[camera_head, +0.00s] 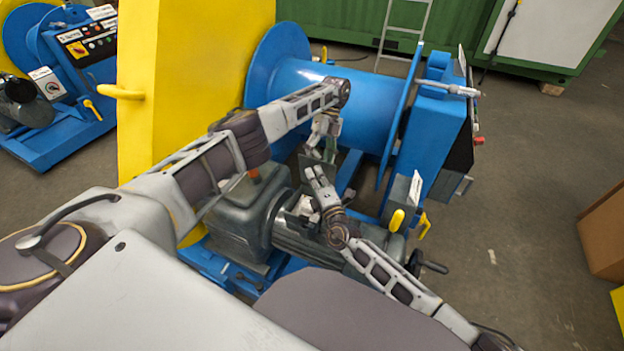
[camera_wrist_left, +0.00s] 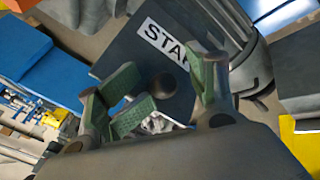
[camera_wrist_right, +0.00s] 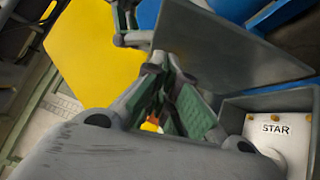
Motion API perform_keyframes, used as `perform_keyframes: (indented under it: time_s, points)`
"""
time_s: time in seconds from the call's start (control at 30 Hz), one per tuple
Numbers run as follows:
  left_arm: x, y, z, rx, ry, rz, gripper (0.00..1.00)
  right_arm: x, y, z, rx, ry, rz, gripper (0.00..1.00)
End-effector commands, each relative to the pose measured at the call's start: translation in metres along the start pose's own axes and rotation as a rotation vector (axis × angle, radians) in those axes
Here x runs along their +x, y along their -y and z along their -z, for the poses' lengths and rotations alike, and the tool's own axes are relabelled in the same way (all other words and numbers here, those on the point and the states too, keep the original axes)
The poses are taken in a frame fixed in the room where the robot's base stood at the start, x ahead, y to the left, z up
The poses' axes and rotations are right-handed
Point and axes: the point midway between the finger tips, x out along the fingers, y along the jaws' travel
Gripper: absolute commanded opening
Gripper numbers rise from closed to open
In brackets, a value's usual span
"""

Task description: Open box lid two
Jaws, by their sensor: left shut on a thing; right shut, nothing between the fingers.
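An open box (camera_wrist_right: 289,103) shows at the lower right in the right wrist view, with a white inner face marked STAR. A grey plate, the box lid (camera_wrist_right: 225,45), stands raised beside it. In the left wrist view a dark plate (camera_wrist_left: 125,55) with a STA label and a round dark knob (camera_wrist_left: 161,85) lies between the fingers. My left gripper (camera_head: 323,150) is shut on the lid, apparently at the knob; the contact is partly hidden. My right gripper (camera_head: 314,174) is shut and empty just below it, close to the lid; its fingertips (camera_wrist_right: 168,72) also show in its wrist view.
A blue drum (camera_head: 335,95) stands behind the grippers and a yellow cover (camera_head: 180,80) to the left. The dark motor (camera_head: 245,215) lies below them.

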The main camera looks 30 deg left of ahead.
Motion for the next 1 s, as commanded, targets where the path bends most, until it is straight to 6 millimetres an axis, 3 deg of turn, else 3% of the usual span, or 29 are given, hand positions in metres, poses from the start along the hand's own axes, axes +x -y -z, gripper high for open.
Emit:
perform_keyframes:
  time_s: [0.47,1.0]
  points:
    - [-0.002,0.004,0.006,0.012,-0.002,0.006,0.44,0.0,0.0,0.003,0.001,-0.004,-0.001,0.0]
    - [-0.026,-0.011,0.011,0.005,0.001,0.004,0.44,0.0,-0.001,0.003,0.001,-0.004,-0.001,0.0]
